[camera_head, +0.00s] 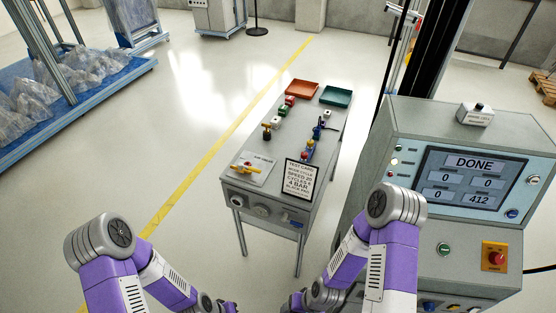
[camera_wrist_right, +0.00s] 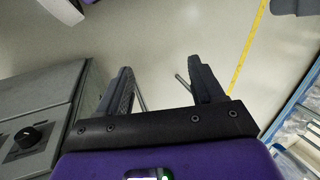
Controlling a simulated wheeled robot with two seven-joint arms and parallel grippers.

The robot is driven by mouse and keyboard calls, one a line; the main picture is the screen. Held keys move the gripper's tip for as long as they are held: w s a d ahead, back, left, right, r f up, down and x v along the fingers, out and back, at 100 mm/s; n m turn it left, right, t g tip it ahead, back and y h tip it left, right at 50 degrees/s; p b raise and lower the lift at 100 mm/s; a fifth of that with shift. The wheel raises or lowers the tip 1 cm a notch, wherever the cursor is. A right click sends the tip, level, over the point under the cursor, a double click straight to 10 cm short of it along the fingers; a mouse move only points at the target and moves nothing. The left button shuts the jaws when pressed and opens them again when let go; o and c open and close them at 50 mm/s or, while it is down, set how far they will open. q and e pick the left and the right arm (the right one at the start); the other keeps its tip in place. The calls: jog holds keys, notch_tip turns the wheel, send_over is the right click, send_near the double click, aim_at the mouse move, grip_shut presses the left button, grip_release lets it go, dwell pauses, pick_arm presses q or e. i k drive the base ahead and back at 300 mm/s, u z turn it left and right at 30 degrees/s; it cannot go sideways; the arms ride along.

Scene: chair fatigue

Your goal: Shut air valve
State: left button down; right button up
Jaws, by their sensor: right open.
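The air valve (camera_head: 245,169) has a yellow handle and sits on a pale labelled plate (camera_head: 254,177) at the near left of the narrow grey table (camera_head: 262,203). The handle lies roughly crosswise in the head view. My right gripper (camera_wrist_right: 162,84) is open and empty in the right wrist view, with bare floor between its fingers. In the head view both my arms are low at the bottom edge, nearer than the table and apart from the valve. Only a dark bit of my left gripper (camera_head: 230,306) shows at the bottom edge, too little to tell its state.
A test card (camera_head: 299,178) stands beside the valve plate. Small coloured parts, an orange tray (camera_head: 302,89) and a green tray (camera_head: 336,96) lie farther back. A control console (camera_head: 452,228) reading DONE, with a red stop button (camera_head: 494,257), stands close right. Floor left of the table is clear.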

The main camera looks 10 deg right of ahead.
aim_at(250, 168)
jog(key=k, duration=0.65)
jog(key=u, duration=0.55)
jog(key=i, duration=1.4)
jog(key=z, duration=0.45)
